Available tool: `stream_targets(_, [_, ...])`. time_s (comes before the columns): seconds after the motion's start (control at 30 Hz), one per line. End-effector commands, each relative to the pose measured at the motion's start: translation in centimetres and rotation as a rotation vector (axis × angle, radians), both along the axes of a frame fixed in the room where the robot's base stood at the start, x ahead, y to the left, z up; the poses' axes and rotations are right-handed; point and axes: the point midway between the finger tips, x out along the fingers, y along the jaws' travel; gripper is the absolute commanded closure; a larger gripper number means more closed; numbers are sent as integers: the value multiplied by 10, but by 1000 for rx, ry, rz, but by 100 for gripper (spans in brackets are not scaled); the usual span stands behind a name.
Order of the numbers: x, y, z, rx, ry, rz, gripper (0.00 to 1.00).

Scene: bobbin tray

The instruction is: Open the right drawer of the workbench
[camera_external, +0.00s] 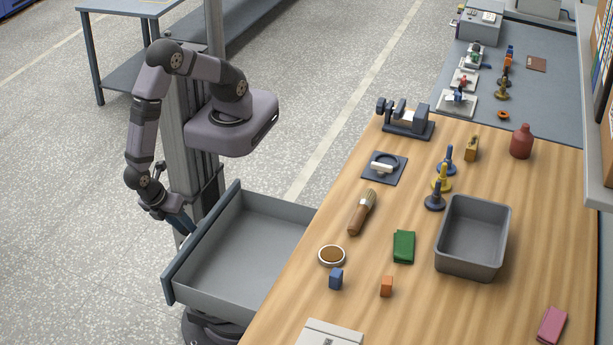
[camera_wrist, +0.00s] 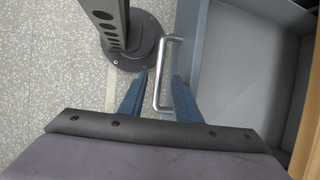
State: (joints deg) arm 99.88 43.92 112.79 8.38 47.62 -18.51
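The grey drawer (camera_external: 245,250) stands pulled out from the workbench's left side, and its inside is empty. Its blue-grey front panel (camera_external: 205,245) faces my arm; the drawer also shows at the right of the wrist view (camera_wrist: 240,75). A silver bar handle (camera_wrist: 158,85) is on the front panel; it is hidden in the external view. My gripper (camera_wrist: 158,78) is at the front panel, its two blue fingers apart, one on each side of the handle. Gaps show between the fingers and the bar. My gripper also shows beside the panel in the external view (camera_external: 188,222).
The wooden workbench top (camera_external: 440,310) holds a grey bin (camera_external: 473,238), a brush (camera_external: 362,212), a green cloth (camera_external: 403,247), small blocks and several bobbins. The floor (camera_external: 80,230) left of the drawer is clear.

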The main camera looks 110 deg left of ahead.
Motion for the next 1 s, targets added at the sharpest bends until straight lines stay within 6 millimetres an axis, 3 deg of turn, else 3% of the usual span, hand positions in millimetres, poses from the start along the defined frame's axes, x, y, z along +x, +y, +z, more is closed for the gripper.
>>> stream_targets(0.2, [-6, -13, 26, -5, 1, -1, 70])
stream_targets(0.4, [-8, -17, 39, -2, 1, -1, 70])
stream_targets(0.87, [-8, -17, 40, -1, 0, -1, 70])
stream_targets(1.0, [1, -17, 43, -8, 5, 27, 70])
